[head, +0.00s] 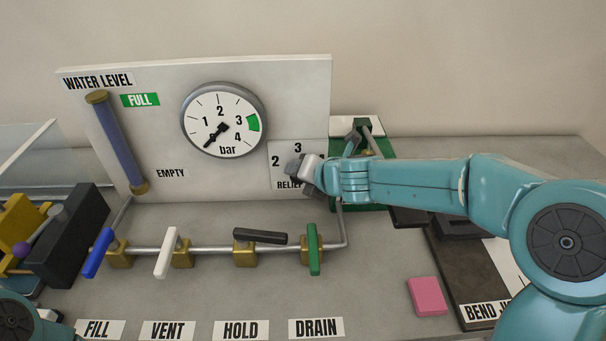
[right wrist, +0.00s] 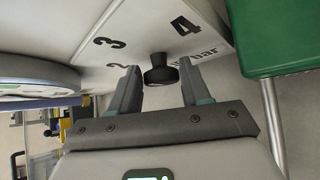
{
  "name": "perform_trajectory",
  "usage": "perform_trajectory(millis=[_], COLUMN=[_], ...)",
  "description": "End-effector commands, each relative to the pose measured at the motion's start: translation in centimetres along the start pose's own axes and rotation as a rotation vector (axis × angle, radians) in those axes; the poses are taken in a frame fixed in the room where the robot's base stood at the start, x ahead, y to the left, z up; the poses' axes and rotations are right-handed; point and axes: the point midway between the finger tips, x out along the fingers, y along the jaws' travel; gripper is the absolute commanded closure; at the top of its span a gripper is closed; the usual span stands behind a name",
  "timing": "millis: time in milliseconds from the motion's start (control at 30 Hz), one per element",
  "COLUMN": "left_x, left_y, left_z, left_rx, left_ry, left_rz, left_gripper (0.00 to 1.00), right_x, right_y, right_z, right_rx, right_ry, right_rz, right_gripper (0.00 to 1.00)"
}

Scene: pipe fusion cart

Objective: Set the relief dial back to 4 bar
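The relief dial is a black knob (right wrist: 158,76) on a white plate marked 2, 3, 4 and bar in the right wrist view. Its pointer mark cannot be made out. My right gripper (head: 300,172) is at the plate. In the right wrist view its two fingers (right wrist: 159,66) are apart, one on each side of the knob, with gaps visible. Contact is not seen. My left gripper is not in view.
The pressure gauge (head: 222,120) has its needle pointing lower left. Below are blue (head: 98,253), white (head: 166,252), black (head: 260,236) and green (head: 314,249) valve handles. A green block (right wrist: 285,35) stands right of the plate. A pink block (head: 427,296) lies at right.

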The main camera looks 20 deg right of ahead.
Motion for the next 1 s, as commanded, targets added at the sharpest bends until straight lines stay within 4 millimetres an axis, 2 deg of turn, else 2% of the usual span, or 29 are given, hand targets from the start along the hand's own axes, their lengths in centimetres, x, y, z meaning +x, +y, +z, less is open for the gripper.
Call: perform_trajectory(millis=[67,367,733,867,1000], left_x=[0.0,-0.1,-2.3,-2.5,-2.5], left_y=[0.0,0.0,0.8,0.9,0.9], left_z=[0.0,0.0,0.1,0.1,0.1], left_rx=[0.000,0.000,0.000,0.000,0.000], left_ry=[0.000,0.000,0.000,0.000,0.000], left_rz=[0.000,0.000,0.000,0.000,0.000], left_gripper=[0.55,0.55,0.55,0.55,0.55], right_x=[0.0,-0.3,-6.3,-7.4,-7.5], right_y=[0.0,0.0,0.2,0.1,0.0], right_z=[0.1,0.0,0.3,0.1,0.0], right_rx=[0.000,-0.001,0.000,0.001,0.000], right_ry=[-0.001,0.001,-0.001,-0.001,0.001], right_rz=[0.000,-0.001,0.000,0.000,-0.001], right_gripper=[0.33,0.33,0.33,0.33,0.33])
